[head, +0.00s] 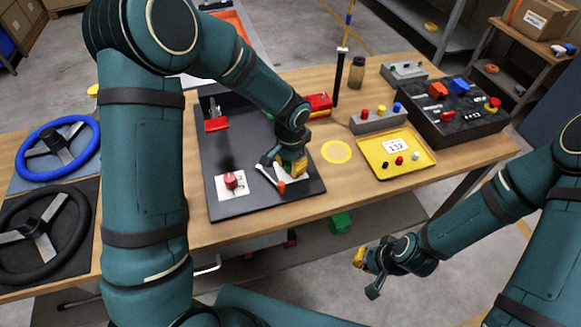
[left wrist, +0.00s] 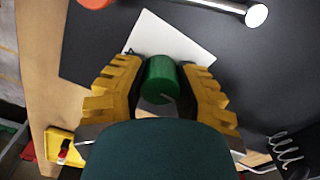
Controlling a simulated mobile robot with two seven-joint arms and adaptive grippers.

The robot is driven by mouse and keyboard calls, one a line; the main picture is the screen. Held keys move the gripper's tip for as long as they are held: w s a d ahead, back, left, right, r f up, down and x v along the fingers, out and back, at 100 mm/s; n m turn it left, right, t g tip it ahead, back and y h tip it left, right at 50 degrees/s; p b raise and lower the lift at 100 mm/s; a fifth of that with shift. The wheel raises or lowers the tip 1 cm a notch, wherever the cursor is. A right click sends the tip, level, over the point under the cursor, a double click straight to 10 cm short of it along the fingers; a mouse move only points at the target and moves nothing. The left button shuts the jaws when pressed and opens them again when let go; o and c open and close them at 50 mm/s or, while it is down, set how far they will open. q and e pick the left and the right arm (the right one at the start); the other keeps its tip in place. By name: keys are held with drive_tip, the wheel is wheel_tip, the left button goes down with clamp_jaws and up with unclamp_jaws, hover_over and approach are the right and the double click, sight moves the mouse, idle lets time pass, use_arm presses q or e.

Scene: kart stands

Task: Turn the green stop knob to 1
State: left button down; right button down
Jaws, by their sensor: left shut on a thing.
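The green stop knob (left wrist: 160,80) shows in the left wrist view as a short green cylinder with a pale mark on its near side. It stands in front of a white plate (left wrist: 180,42) on the dark panel (head: 238,150). The yellow ridged fingers of my left gripper (left wrist: 160,90) are shut on it, one on each side. In the head view my left gripper (head: 291,166) hides the knob. The numbers on its plate are not readable. My right gripper (head: 366,275) is open and empty, in front of the table and away from the panel.
On the same panel are a red knob (head: 231,181) on a white plate, a red-ended lever (head: 213,124) and an orange-tipped piece (head: 281,187) close to my left gripper. A yellow tray (head: 427,165) and button boxes (head: 377,121) stand to the right; steering wheels (head: 57,148) lie left.

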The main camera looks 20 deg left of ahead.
use_arm(q)
drive_tip(key=shift+n, duration=0.4)
drive_tip(key=c, duration=0.6)
unclamp_jaws()
wheel_tip(320, 180, up, 12)
drive_tip(key=shift+f, duration=0.1)
idle(0.6)
